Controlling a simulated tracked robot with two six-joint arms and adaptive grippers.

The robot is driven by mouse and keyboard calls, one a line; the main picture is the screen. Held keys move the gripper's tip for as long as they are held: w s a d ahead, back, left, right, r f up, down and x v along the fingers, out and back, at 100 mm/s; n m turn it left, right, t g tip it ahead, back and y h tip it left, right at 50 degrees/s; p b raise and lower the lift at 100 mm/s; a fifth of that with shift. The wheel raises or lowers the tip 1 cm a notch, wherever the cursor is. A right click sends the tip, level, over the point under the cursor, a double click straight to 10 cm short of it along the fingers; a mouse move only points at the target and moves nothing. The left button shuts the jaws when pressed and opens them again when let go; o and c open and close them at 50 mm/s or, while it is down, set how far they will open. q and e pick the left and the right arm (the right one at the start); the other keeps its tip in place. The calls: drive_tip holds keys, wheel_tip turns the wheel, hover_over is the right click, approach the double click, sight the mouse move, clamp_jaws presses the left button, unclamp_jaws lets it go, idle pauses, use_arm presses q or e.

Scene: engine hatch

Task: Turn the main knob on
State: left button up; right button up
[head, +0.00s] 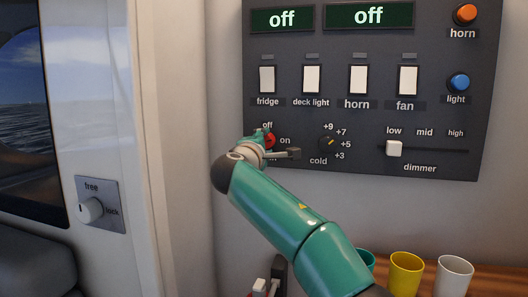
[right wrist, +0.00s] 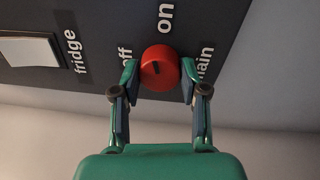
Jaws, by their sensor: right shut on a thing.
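The red main knob (head: 271,139) is at the lower left of the dark control panel (head: 350,185), mostly hidden by my right gripper (head: 268,145) in the head view. In the right wrist view the whole knob (right wrist: 161,70) shows between the two fingers of my right gripper (right wrist: 159,76), which is shut on it. Its dark pointer mark appears to lie toward the "off" label at the left; "on" is above in that view and "main" at the right. My left gripper does not show.
Above the knob are rocker switches (head: 312,79) and two displays (head: 368,15) reading "off". To its right are a cold dial (head: 327,143) and a dimmer slider (head: 394,149). A yellow cup (head: 405,274) and a white cup (head: 453,279) stand on the wooden surface below.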

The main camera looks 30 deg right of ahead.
drive_tip(key=shift+w+f+m+b, duration=0.1)
drive_tip(key=shift+f+m+b, duration=0.2)
drive_tip(key=shift+m, duration=0.7)
drive_tip(key=shift+f+m+b, duration=0.1)
drive_tip(key=shift+m+b, duration=0.25)
drive_tip(key=shift+m, duration=0.65)
drive_tip(key=o, duration=1.1)
drive_tip(key=shift+o, duration=0.2)
drive_tip(key=shift+r, duration=0.15)
drive_tip(key=shift+r, duration=0.1)
drive_tip(key=shift+a, duration=0.1)
drive_tip(key=v, duration=1.2)
